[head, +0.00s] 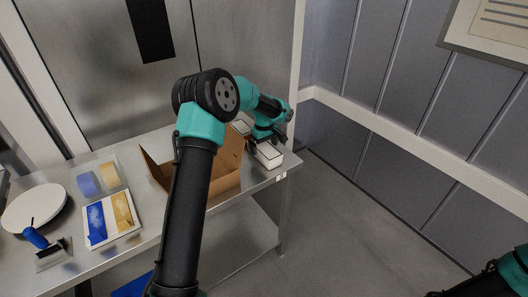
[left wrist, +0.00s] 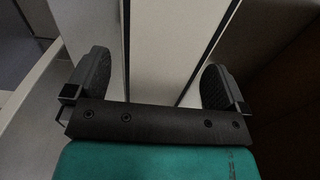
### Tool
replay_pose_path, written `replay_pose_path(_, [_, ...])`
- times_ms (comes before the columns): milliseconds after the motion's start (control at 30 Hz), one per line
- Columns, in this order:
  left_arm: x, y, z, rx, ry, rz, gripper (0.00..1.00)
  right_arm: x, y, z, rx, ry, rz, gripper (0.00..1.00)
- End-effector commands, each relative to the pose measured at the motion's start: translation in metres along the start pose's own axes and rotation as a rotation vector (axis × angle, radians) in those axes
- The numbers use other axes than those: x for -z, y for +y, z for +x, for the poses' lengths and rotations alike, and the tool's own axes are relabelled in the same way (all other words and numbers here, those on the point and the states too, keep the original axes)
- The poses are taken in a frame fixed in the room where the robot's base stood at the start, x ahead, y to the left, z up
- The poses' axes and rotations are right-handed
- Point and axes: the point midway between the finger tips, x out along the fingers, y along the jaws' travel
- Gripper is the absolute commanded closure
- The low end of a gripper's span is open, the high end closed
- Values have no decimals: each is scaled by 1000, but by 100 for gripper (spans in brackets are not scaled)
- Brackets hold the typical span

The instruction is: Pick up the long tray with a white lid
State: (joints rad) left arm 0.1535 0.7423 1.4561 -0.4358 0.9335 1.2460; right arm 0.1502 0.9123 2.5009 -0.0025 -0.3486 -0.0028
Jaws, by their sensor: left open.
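A long tray with a white lid (head: 268,155) lies at the right end of the metal table, just right of the cardboard box. In the left wrist view the white lid (left wrist: 165,45) runs lengthwise between my fingers. My left gripper (head: 262,138) is low over the tray. It is open, with one black finger on each side of the lid (left wrist: 156,75) and a gap visible beside each finger. The lower sides of the tray are mostly hidden. Of my right arm only a part shows at the lower right corner; its gripper is out of view.
An open cardboard box (head: 226,178) stands just left of the tray, partly hidden by my left arm. Further left are a blue-and-yellow pack (head: 111,218), a clear container (head: 97,178), a round white board (head: 35,208) and a blue-handled scraper (head: 36,238). The table's right edge is close to the tray.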

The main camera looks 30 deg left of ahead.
Motion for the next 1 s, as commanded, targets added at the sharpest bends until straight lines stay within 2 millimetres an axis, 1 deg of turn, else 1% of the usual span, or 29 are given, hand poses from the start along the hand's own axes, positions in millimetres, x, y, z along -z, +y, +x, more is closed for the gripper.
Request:
replay_pose_path(33, [-1,-2,9,4,-2,0,0,0,0,0,0,0,0,57])
replay_pose_path(100, [-2,-2,19,3,-3,0,0,0,0,0,0,0,0,57])
replay_pose_path(233, [-1,-1,31,1,-2,-1,0,0,0,0,0,0,0,57])
replay_pose_path(333, [-1,-1,34,0,-1,-1,0,0,0,0,0,0,0,57])
replay_pose_path(767, [-1,-1,33,0,-1,-1,0,0,0,0,0,0,0,57])
replay_pose_path(1000, [-1,-1,33,0,-1,-1,23,0,0,0,0,0,0,57])
